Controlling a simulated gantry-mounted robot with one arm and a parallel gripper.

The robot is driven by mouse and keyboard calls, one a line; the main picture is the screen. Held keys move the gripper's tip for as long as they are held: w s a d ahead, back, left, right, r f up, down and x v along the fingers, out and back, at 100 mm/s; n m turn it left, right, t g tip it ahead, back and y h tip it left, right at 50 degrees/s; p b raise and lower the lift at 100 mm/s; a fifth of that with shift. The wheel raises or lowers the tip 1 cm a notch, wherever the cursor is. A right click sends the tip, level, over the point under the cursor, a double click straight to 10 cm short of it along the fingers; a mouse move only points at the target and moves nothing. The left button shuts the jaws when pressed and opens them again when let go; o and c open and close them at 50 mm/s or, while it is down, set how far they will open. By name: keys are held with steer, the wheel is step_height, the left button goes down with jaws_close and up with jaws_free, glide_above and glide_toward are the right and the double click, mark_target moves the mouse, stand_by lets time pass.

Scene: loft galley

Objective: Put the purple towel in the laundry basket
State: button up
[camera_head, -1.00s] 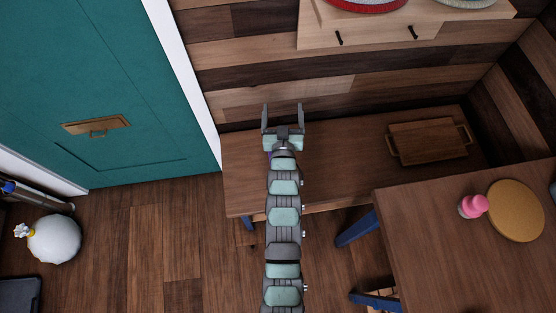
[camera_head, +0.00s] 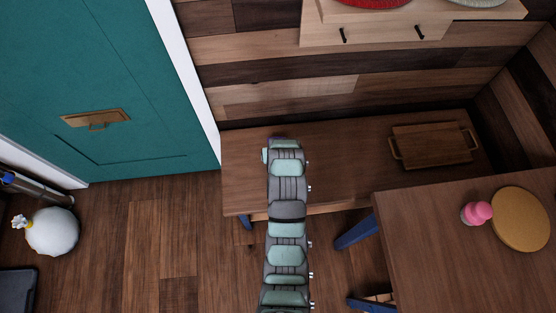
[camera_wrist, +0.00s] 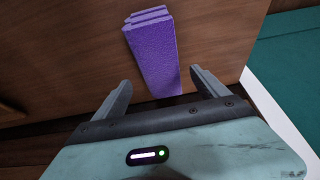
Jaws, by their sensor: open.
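The purple towel (camera_wrist: 152,52) is folded into a block with stacked layers at its far end. It lies on the wooden bench (camera_head: 350,150), seen in the wrist view just beyond my gripper. My gripper (camera_wrist: 160,84) is open, its fingers spread to either side of the towel's near end, with nothing held. Whether the fingers are level with the towel is hard to tell. In the head view my arm hides the towel and the fingers. I cannot identify a laundry basket in these frames.
A wooden tray (camera_head: 431,146) lies on the bench's right part. A table (camera_head: 420,240) with a pink object (camera_head: 477,212) and round mat (camera_head: 520,218) stands front right. A drawer shelf (camera_head: 400,32) hangs above, bearing red (camera_head: 370,3) and whitish (camera_head: 476,2) items cut off by the frame.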

steer(key=b+x, duration=0.1)
steer(key=x, duration=0.2)
steer(key=shift+w+f, duration=0.1)
steer(key=shift+f, duration=0.15)
steer(key=f+b, duration=0.1)
steer(key=f, duration=0.2)
steer(key=f+b, duration=0.1)
steer(key=f, duration=0.1)
steer(key=shift+w+a+b, duration=0.15)
steer(key=shift+w+b, duration=0.15)
steer(key=shift+w, duration=0.25)
steer(key=shift+r, duration=0.1)
steer(key=c, duration=1.8)
